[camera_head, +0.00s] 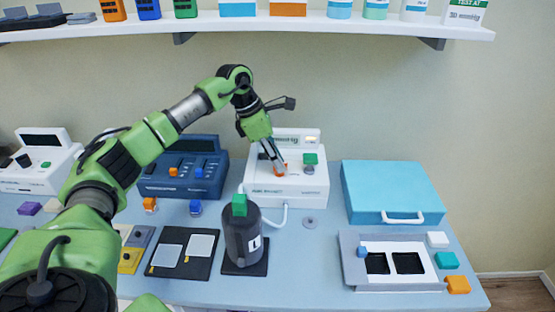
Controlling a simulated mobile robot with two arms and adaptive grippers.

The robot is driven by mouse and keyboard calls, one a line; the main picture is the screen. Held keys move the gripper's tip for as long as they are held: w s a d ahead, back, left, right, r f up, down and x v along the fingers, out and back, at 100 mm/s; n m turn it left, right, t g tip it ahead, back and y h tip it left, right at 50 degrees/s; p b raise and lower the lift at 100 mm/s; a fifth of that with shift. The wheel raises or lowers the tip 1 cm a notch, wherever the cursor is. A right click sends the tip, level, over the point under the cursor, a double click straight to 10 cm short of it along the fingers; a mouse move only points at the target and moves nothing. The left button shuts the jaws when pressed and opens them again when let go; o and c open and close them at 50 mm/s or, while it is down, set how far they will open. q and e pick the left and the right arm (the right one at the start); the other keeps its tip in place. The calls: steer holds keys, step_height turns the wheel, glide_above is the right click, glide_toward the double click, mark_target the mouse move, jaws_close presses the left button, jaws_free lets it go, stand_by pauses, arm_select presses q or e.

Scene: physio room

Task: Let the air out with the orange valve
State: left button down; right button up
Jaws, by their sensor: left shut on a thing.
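The fingers hide part of the valve. A green knob (311,158) sits to the right of the valve on the same device. A white hose (279,219) runs from the device to a dark cylinder (238,241) with a green block on top. My right gripper is not in view.
A blue device (184,176) stands to the left and a turquoise case (392,188) to the right. In front lie a black board with two pale pads (172,270) and a grey tray (355,276). A loaded shelf (330,25) runs above.

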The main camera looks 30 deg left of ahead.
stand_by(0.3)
arm_select(q)
steer(key=c, duration=2.2)
jaws_free()
steer(key=v, duration=1.2)
steer(key=shift+a, duration=0.1)
